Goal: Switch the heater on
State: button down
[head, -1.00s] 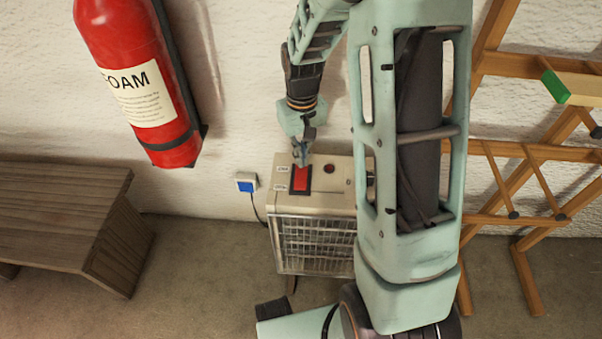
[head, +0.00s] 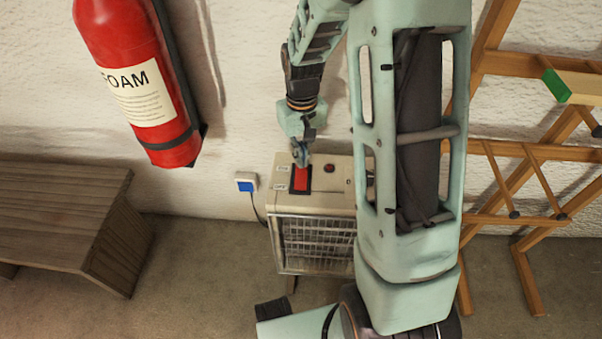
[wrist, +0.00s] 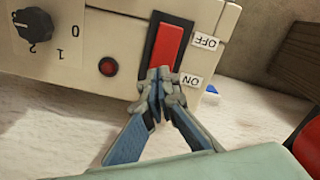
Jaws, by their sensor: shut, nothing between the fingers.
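The heater (head: 315,200) is a beige box with a wire grille, standing on the floor by the wall. Its red rocker switch (head: 302,179) sits in a black frame on top, and also shows in the wrist view (wrist: 169,46). The ON label (wrist: 191,81) is beside the end near my gripper, the OFF label (wrist: 205,42) beside the other end. My gripper (head: 302,163) is shut and empty, its fingertips (wrist: 160,78) at the ON end of the switch. I cannot tell whether they touch it. The round red lamp (wrist: 108,67) looks dark. The grille shows no glow.
A dial (wrist: 35,28) marked 0, 1, 2 is on the heater. A blue and white plug (head: 246,183) with a cord is on the wall. A red foam extinguisher (head: 140,80) hangs left above a wooden bench (head: 60,215). A wooden rack (head: 520,150) stands right.

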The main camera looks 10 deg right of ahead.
jog(key=shift+f+b, duration=0.6)
jog(key=shift+f, duration=0.4)
jog(key=shift+r, duration=0.1)
dwell(0.3)
notch_tip(320, 180, up, 7)
jog(key=p, duration=0.6)
dwell(0.5)
